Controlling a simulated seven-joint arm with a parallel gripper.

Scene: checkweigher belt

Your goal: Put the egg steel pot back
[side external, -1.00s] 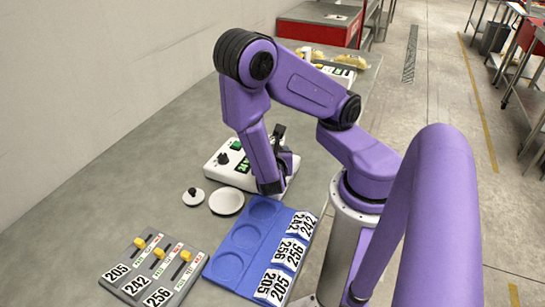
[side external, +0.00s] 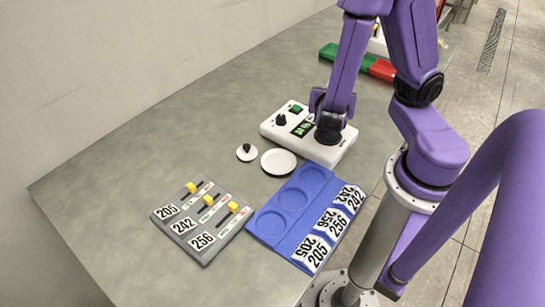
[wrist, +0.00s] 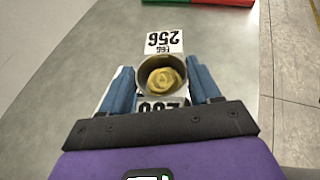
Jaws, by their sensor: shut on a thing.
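My gripper (wrist: 163,80) has its two blue fingers on either side of a round steel pot (wrist: 142,77) with a yellow filling, and is shut on it. In the side view my gripper (side external: 329,128) is low over the right part of the white scale box (side external: 270,127); the pot is not clear there. The blue rack (side external: 266,225) has three round recesses, all empty, beside labels 205, 256 and 242.
A white round dish (side external: 278,161) and a small white lid with a black knob (side external: 246,152) lie left of the rack. A grey slider board (side external: 203,222) marked 205, 242 and 256 is at the front. A green and red strip (side external: 375,67) lies behind. The left table is clear.

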